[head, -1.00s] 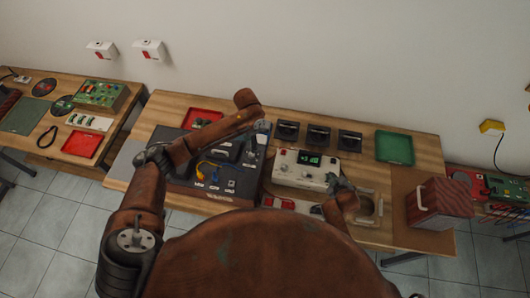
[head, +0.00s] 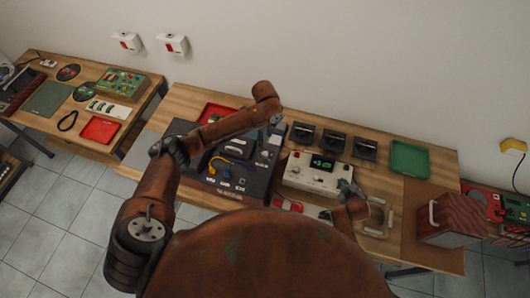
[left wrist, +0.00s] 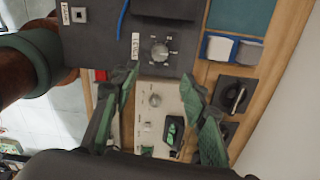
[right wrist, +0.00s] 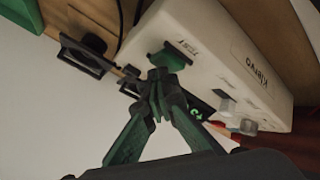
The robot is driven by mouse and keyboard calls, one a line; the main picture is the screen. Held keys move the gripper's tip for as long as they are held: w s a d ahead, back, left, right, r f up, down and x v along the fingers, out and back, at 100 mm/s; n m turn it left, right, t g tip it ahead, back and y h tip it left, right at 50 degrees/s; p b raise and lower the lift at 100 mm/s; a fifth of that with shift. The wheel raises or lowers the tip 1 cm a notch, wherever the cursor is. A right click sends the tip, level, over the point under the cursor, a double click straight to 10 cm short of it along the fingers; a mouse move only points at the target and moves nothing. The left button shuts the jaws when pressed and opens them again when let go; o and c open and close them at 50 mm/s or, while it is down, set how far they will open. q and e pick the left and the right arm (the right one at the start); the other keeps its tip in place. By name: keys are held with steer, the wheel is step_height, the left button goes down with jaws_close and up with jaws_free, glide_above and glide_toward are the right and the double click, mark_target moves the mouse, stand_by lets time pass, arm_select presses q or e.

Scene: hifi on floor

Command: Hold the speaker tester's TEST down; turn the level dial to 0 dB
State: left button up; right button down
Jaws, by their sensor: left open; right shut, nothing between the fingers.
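The speaker tester (head: 318,172) is a white box with a lit green display, on the bench in the head view. In the right wrist view, the tester (right wrist: 200,30) shows a TEST label with a green piece (right wrist: 175,54) beside it. My right gripper (right wrist: 160,76) is shut and empty, its tips close to that piece; contact is unclear. My left gripper (left wrist: 165,88) is open and empty, above the bench. Between and beyond its fingers are a dial with a scale (left wrist: 160,50) on a dark panel and a knob (left wrist: 155,99) on a white panel.
A dark panel unit (head: 228,184) stands left of the tester. Several black stands (head: 333,143) line the back, with a green tray (head: 409,157) beside them. A red-brown box (head: 452,218) stands at the bench's right end. A red tray (head: 217,112) lies behind the panel.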

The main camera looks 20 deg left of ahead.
mark_target(265, 154)
arm_select(q)
step_height(265, 154, down, 12)
steer(key=shift+f, duration=0.1)
stand_by(0.5)
jaws_close()
stand_by(0.4)
